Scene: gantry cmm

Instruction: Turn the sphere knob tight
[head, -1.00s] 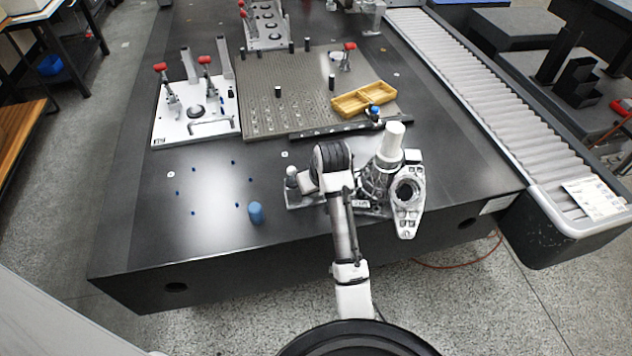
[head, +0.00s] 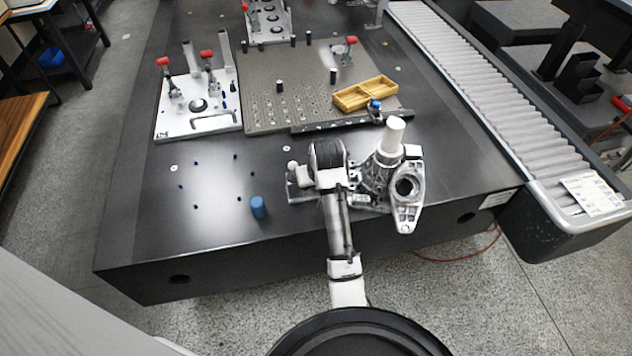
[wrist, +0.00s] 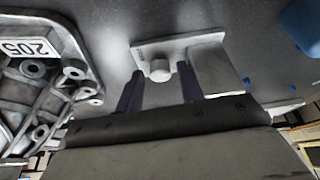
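In the wrist view a small pale grey round-topped knob (wrist: 160,71) stands on a flat light metal plate (wrist: 212,62). It looks like the sphere knob, though its shape is not clear. My gripper (wrist: 160,72) has two dark fingers, one on each side of the knob, with a gap showing on both sides. It is open. In the head view the metal plate (head: 300,193) lies near the table's front edge, partly under my arm. A white rounded piece (head: 293,167) shows just left of my wrist; I cannot tell whether it is the knob. My fingers are hidden there.
A ribbed grey casting (head: 406,190) with a white cylinder (head: 393,136) stands close to the right of my wrist; the casting also fills the wrist view's left. A blue cylinder (head: 258,207) stands to the left. A yellow tray (head: 365,94) lies behind. The table's left front is mostly clear.

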